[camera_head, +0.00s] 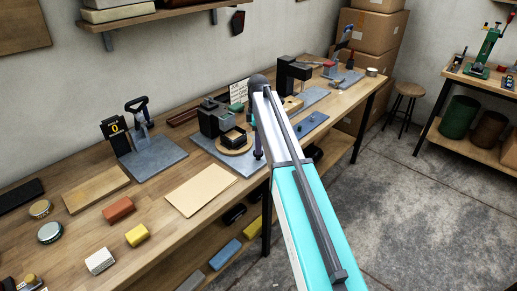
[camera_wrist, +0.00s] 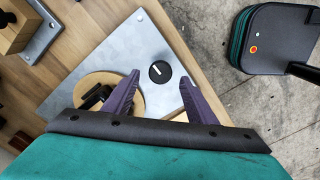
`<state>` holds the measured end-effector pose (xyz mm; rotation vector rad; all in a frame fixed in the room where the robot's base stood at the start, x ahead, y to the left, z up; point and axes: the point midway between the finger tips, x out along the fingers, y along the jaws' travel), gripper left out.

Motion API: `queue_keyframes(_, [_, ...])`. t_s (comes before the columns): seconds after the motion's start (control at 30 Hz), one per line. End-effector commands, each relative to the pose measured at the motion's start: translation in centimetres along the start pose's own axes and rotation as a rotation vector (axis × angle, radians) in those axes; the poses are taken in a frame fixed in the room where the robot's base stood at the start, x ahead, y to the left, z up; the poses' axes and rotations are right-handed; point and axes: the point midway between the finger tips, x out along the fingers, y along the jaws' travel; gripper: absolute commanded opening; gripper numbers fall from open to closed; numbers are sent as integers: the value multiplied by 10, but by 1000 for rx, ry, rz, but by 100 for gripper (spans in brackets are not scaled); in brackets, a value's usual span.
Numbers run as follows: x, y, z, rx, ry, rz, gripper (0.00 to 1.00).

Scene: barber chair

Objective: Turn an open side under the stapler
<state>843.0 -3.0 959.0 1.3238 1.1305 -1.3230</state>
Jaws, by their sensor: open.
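A dark stapler machine (camera_head: 215,117) stands on a grey base plate (camera_wrist: 110,55) on the workbench. A black round knob (camera_wrist: 160,71) with a white pointer mark is on the plate. My gripper (camera_wrist: 160,82) is open and empty, its purple fingers on either side of the knob in the picture. I cannot tell its height above the plate.
A cream sheet (camera_head: 200,190) lies left of the plate. A red block (camera_head: 118,209), a yellow block (camera_head: 137,235) and another tool on a grey plate (camera_head: 152,160) stand further left. More tools stand behind my arm. The bench edge and open floor are at right.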

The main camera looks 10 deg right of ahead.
Motion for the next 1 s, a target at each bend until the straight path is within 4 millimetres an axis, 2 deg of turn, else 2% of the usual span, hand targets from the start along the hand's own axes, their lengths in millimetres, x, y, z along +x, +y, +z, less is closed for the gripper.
queue_keyframes(0.6, [-81, 2, 0, 0, 0, 2, 52])
queue_keyframes(0.8, [-97, 1, 0, 1, 0, 1, 52])
queue_keyframes(1.0, [-100, 0, 1, 1, 0, 1, 52])
